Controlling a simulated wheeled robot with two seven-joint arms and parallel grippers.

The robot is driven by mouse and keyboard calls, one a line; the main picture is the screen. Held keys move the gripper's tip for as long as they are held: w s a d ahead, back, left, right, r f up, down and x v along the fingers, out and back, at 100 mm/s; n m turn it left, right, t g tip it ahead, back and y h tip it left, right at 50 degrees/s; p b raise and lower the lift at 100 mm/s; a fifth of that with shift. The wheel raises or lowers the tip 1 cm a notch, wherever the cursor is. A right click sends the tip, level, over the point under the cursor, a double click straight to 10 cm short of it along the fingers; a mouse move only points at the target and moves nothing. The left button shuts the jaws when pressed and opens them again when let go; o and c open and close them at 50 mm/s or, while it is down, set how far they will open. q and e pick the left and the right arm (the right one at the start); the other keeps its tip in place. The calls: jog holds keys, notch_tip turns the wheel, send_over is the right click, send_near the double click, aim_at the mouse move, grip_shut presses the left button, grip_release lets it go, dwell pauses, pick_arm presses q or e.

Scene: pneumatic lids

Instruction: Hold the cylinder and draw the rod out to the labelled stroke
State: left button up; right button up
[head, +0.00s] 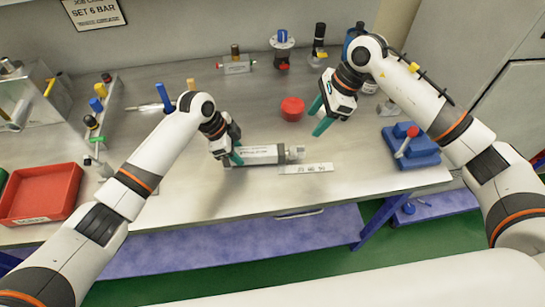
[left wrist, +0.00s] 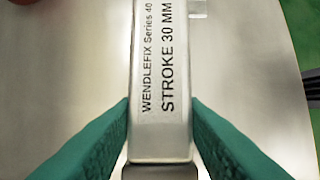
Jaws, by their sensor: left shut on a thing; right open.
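The cylinder (head: 258,154) is a silver-grey barrel lying on the grey workbench, with its long side running left to right. In the left wrist view the cylinder (left wrist: 160,80) carries the print "WENDLEFIX Series 40" and "STROKE 30 MM". My left gripper (head: 236,156) is shut on the cylinder near its left end. In the left wrist view its green fingers (left wrist: 161,125) press on both sides. A clear or metallic end piece shows at the right end; how far the rod is out cannot be told. My right gripper (head: 322,117) is open and empty, above the bench, right of and behind the cylinder.
A small white marked strip (head: 306,168) lies just right of the cylinder. A red round pot (head: 292,109) stands behind it. A blue block with a red-knobbed lever (head: 410,148) is at right, a red tray (head: 42,193) at far left. Front bench edge is near.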

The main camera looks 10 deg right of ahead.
aim_at(294, 150)
jog(key=shift+f, duration=0.1)
jog(key=shift+c, duration=0.4)
jog(key=x, duration=1.2)
jog(key=shift+f, duration=0.35)
jog(key=shift+d, duration=0.1)
jog(key=c, duration=1.1)
